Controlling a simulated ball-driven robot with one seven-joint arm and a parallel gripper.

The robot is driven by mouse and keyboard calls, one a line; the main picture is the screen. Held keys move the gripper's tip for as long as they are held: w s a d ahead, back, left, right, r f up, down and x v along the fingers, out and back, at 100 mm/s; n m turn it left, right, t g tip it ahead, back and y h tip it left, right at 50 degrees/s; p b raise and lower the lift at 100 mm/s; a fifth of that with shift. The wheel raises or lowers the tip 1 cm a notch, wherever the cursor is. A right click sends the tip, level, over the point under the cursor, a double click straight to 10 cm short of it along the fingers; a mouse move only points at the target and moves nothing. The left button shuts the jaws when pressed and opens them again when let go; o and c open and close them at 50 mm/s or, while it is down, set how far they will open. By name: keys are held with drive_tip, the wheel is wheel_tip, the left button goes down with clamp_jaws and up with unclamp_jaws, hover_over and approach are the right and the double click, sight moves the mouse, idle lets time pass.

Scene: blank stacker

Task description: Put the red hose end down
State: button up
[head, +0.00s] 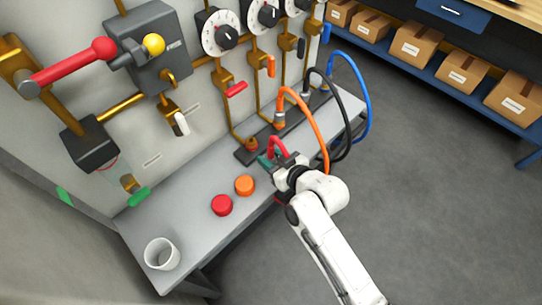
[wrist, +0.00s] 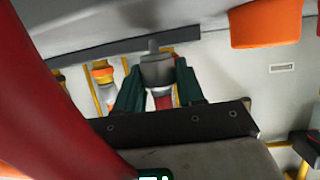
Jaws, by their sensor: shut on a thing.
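My gripper (head: 268,160) is over the grey bench, close to the front end of the dark manifold strip. Its dark green fingers also show in the wrist view (wrist: 158,85), shut on the red hose end (wrist: 157,70), a grey metal coupling with a red part below it. The red hose (head: 278,144) bends up beside the gripper in the head view and fills the left of the wrist view. In the head view my gripper mostly hides the hose end. I cannot tell whether it touches the bench.
A red cap (head: 222,205) and an orange cap (head: 245,185) lie on the bench (head: 190,205), with a white cup (head: 161,254) at its near end. Orange (head: 318,122), black (head: 346,112) and blue (head: 367,90) hoses arch beyond my gripper. Valves and gauges line the wall.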

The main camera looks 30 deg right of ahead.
drive_tip(key=shift+f+b, duration=0.35)
drive_tip(key=shift+f, duration=0.05)
drive_tip(key=shift+f, duration=0.25)
drive_tip(key=o, duration=1.2)
drive_tip(key=shift+r+p, duration=0.4)
drive_tip(key=shift+r, duration=0.25)
drive_tip(key=b+v, duration=0.1)
drive_tip(key=v, duration=1.1)
